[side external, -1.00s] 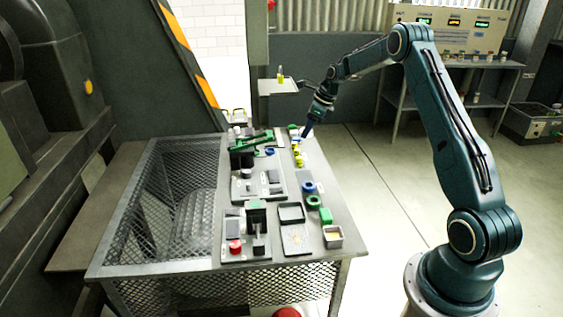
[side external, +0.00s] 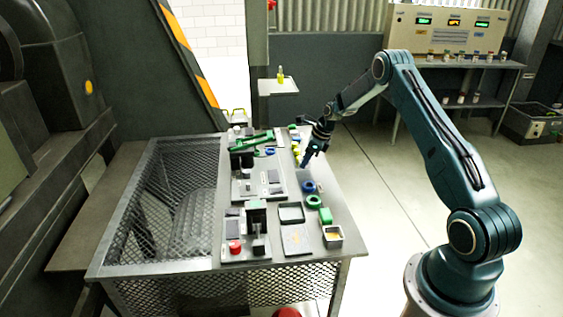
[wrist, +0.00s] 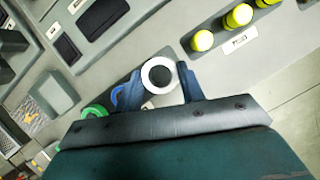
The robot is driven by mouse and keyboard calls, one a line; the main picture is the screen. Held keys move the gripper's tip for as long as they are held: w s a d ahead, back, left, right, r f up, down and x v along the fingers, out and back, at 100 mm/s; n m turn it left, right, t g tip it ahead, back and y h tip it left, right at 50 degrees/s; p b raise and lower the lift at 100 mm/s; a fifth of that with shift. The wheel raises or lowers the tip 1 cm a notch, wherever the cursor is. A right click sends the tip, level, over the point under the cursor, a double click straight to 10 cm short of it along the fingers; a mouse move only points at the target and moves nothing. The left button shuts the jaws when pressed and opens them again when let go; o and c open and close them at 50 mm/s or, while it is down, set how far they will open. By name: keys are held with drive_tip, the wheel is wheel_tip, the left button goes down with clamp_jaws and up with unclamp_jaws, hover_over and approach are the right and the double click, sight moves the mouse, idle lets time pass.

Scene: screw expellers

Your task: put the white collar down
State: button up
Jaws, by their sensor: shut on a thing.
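The white collar (wrist: 146,76) is a white ring with a dark centre in the wrist view. It sits between the two blue fingers of my gripper (wrist: 163,88), which is shut on it. In the side view my gripper (side external: 305,163) points down at the right strip of the bench, between the yellow pieces and the blue ring. The collar cannot be made out there. I cannot tell whether the collar touches the bench surface.
Yellow pieces (wrist: 240,15) stand on one side of the collar. A blue ring (side external: 308,187) and a green ring (side external: 313,201) lie on the near side of my gripper. A black tray (side external: 291,212) and a metal box (side external: 333,237) lie nearer the bench's front edge.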

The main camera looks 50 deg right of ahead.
sight(306, 175)
drive_tip(key=shift+f, duration=2.05)
drive_tip(key=shift+f, duration=0.1)
drive_tip(key=o, duration=1)
drive_tip(key=shift+o, duration=0.2)
drive_tip(key=v, duration=1.2)
